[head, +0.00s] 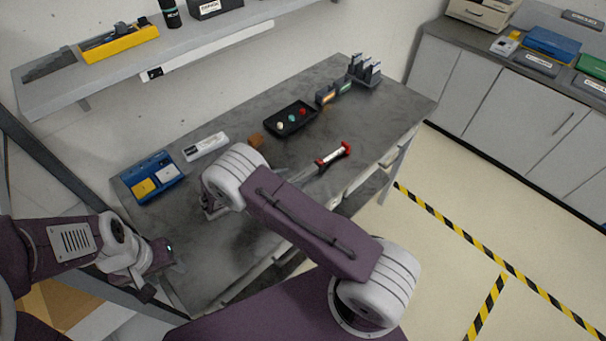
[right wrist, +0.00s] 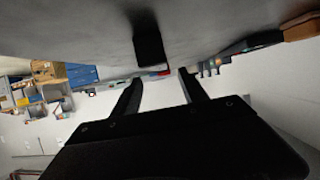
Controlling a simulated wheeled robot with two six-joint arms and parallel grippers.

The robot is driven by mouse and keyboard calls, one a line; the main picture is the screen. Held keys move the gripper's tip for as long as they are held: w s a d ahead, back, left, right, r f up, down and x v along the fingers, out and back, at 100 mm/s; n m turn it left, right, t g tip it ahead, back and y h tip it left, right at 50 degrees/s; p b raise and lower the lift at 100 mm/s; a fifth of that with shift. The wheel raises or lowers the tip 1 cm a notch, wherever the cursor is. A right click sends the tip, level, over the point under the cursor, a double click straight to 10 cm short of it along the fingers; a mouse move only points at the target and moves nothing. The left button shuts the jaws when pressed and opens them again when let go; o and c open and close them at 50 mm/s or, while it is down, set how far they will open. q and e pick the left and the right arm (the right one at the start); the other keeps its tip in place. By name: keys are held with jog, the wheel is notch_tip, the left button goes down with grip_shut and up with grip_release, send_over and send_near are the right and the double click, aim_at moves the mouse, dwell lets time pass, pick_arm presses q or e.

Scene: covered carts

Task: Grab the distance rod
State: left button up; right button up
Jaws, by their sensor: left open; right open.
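The distance rod (head: 333,154), white with red ends, lies on the grey workbench right of its middle. In the right wrist view a small red and white piece (right wrist: 160,73), apparently the rod, shows ahead between the fingertips. My right gripper (right wrist: 158,80) is open and empty, with its two dark fingers apart. In the head view its arm reaches across the bench and hides most of it; grey finger-like parts (head: 300,175) show just left of the rod, apart from it. My left gripper (head: 160,255) is open at the bench's near left edge, far from the rod; its fingers are hard to make out.
A stand (head: 364,80) is at the far end. A dark block-like shape (right wrist: 150,46) shows in the wrist view.

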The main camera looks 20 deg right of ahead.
aim_at(303, 174)
jog(key=p+x, duration=0.2)
jog(key=x, duration=0.3)
jog(key=shift+f, duration=0.15)
jog(key=shift+d+f, duration=0.1)
jog(key=shift+f, duration=0.05)
grip_shut()
jog(key=shift+w+r, duration=0.1)
jog(key=shift+r, duration=0.4)
notch_tip(303, 174, up, 3)
jog(key=shift+f+b, duration=0.25)
jog(key=shift+b, duration=0.25)
jog(key=d+r+b, duration=0.3)
jog(key=d+r, duration=0.4)
jog(key=d, duration=0.4)
jog(key=shift+d+r, duration=0.3)
jog(key=shift+d, duration=0.05)
